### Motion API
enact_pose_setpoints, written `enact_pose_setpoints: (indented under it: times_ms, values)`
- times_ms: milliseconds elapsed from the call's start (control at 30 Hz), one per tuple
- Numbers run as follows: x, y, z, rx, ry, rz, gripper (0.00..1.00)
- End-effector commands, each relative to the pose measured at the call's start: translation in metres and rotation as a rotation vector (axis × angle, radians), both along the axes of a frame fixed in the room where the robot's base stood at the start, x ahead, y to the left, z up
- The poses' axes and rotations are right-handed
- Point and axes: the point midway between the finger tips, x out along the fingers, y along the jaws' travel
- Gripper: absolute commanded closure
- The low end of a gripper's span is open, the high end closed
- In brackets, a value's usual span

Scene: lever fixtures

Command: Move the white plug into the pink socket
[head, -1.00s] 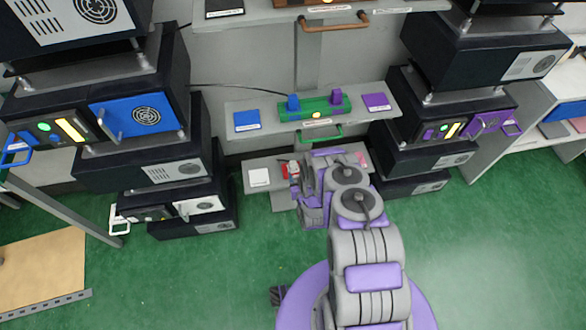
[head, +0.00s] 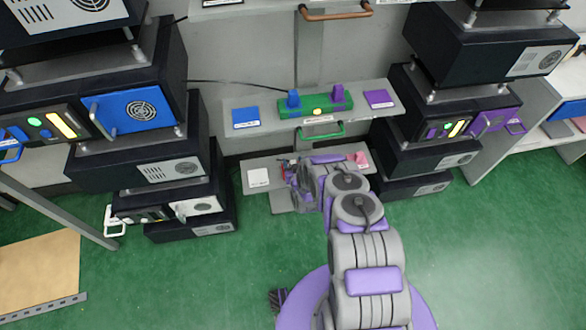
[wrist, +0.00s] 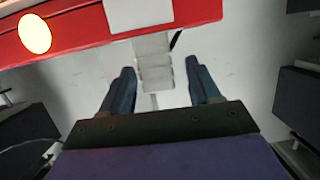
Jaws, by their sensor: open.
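In the wrist view a white block-like plug (wrist: 154,62) sticks out from the front of a red fixture (wrist: 75,30) with a glowing round button. My gripper (wrist: 163,72) is open, one dark finger on each side of the plug, with gaps between fingers and plug. In the head view my gripper (head: 294,172) is at the low shelf, and it and my arm cover most of the red fixture and the plug. A small pink piece (head: 361,159) shows at the shelf's right end, partly behind my arm. I cannot tell whether it is the socket.
A white square (head: 258,177) lies on the low shelf's left. Above is a shelf (head: 240,106) with a green fixture (head: 318,108) carrying blue and purple plugs, and a green handle (head: 320,133) hangs under it. Dark cabinets stand at left and right. Green floor is clear in front.

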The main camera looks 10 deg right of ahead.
Motion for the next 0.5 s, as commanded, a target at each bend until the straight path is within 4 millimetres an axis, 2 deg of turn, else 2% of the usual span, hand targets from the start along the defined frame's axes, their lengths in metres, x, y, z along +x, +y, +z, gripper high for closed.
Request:
enact_pose_setpoints:
  times_ms: [200, 500]
  values:
    - [0.0005, -0.0002, 0.0004, 0.0, 0.001, 0.0, 0.39]
    - [0.0007, -0.0003, 0.0004, 0.0, 0.001, 0.0, 0.68]
